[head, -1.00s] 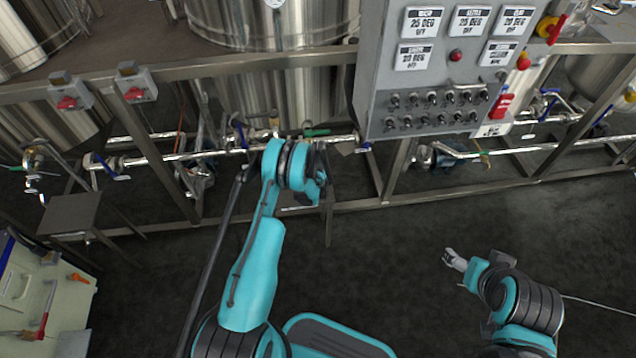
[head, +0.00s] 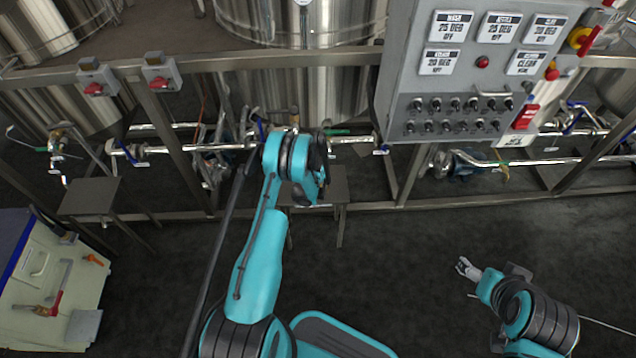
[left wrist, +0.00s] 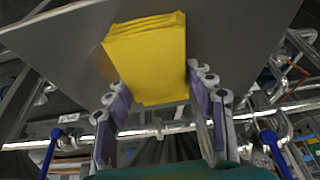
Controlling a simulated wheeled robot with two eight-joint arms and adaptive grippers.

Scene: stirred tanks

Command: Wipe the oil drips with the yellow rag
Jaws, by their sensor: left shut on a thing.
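The folded yellow rag (left wrist: 150,50) is between the fingers of my left gripper (left wrist: 160,88) in the left wrist view. The gripper is shut on it. Behind the rag is a flat grey plate (left wrist: 235,35); I cannot tell whether the rag touches it. In the head view my left wrist hides the left gripper and rag, in front of the pipe rack beside a small grey shelf (head: 335,185). My right gripper (head: 467,268) is over the dark floor at right, holding nothing I can see; its opening is too small to tell. No oil drips are discernible.
A grey control panel (head: 400,75) hangs at upper right. Steel tanks (head: 335,90) stand behind the frame, and a horizontal pipe (head: 355,139) with blue-handled valves runs along it. Another small shelf (head: 88,197) and a pale box with tools (head: 25,325) are at left. The floor in front is clear.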

